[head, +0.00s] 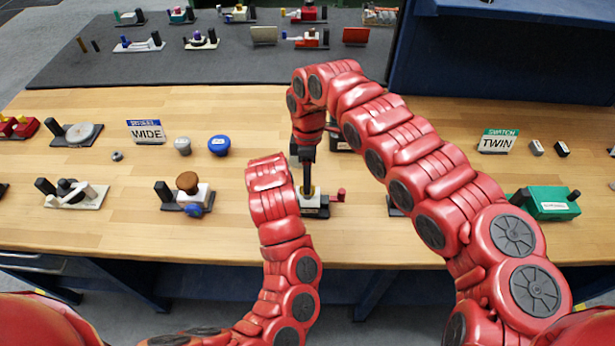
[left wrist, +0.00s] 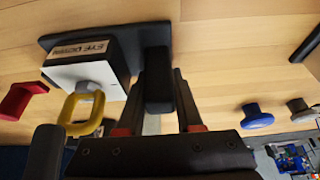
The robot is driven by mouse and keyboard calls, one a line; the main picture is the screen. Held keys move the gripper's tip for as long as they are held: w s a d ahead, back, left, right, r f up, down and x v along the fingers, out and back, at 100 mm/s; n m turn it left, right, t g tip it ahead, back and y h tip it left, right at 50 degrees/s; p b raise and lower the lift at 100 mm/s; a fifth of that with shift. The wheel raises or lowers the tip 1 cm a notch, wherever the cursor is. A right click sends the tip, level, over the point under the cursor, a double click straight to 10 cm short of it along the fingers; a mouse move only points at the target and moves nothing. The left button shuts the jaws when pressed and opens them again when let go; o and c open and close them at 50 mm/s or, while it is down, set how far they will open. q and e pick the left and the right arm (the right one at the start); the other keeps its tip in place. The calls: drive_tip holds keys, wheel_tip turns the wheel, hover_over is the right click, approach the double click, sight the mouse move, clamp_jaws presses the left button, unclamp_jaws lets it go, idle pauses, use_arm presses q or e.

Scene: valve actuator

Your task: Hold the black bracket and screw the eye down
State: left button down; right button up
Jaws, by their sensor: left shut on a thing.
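The valve actuator shows in the left wrist view as a white-topped box (left wrist: 88,72) with a label reading "EYE DOWN", on a dark base. The yellow eye (left wrist: 72,112) stands on its white face. The black bracket (left wrist: 157,65) rises beside the box, between the fingers of my left gripper (left wrist: 160,88), which is shut on it. In the head view my left arm hides that gripper and the bracket. My right gripper (head: 308,186) points straight down over the eye there. Its finger gap is not clear.
A red part (left wrist: 20,98) sits beside the box. A blue knob (head: 219,145) and grey knob (head: 183,146) stand to the left. A unit with a brown knob (head: 187,182) is left of my left arm; a green box (head: 553,203) is far right.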

wheel_tip(320, 180, up, 12)
drive_tip(key=w, duration=0.2)
drive_tip(key=shift+w, duration=0.15)
idle(0.4)
drive_tip(key=shift+f, duration=0.1)
use_arm(q)
drive_tip(key=shift+c, duration=2.4)
unclamp_jaws()
drive_tip(key=shift+f, duration=0.1)
